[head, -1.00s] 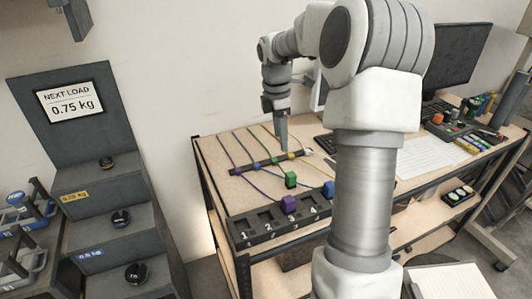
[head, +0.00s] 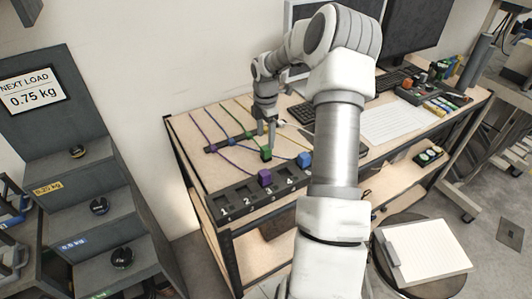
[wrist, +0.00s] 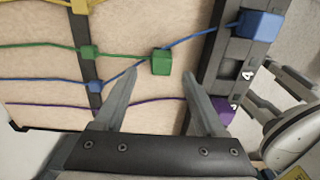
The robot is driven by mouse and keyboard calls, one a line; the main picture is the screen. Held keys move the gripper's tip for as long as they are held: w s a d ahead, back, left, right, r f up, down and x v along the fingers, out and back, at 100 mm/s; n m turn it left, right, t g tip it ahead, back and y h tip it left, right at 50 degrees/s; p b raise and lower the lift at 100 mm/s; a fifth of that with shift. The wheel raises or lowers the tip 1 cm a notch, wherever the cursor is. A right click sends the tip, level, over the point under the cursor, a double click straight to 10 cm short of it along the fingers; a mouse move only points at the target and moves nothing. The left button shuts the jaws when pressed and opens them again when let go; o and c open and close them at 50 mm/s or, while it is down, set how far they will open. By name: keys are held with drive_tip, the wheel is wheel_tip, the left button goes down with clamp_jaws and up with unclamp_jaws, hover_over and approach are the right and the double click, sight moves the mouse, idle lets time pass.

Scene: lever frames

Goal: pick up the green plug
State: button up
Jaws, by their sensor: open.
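The green plug (head: 266,153) is a small block on the tabletop, between the cable bar and the numbered socket strip. In the wrist view, the green plug (wrist: 161,62) sits just beyond my fingertips, roughly centred between them. Its green cable runs left to a green clip (wrist: 88,52) on the dark bar. My gripper (head: 266,128) points down above and just behind the plug in the head view. In the wrist view, my gripper (wrist: 160,73) is open and empty. I cannot tell the height left between fingertips and plug.
A blue cable (wrist: 125,72) passes right at the green plug. A purple plug (head: 264,177) and a blue plug (head: 305,159) are at the numbered socket strip (head: 225,200). The dark cable bar (wrist: 97,105) lies left in the wrist view. A keyboard stands behind.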

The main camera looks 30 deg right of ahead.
sight(266, 148)
drive_tip(key=shift+s+f+p, duration=0.15)
drive_tip(key=shift+f+p, duration=0.25)
drive_tip(key=shift+f, duration=2.55)
clamp_jaws()
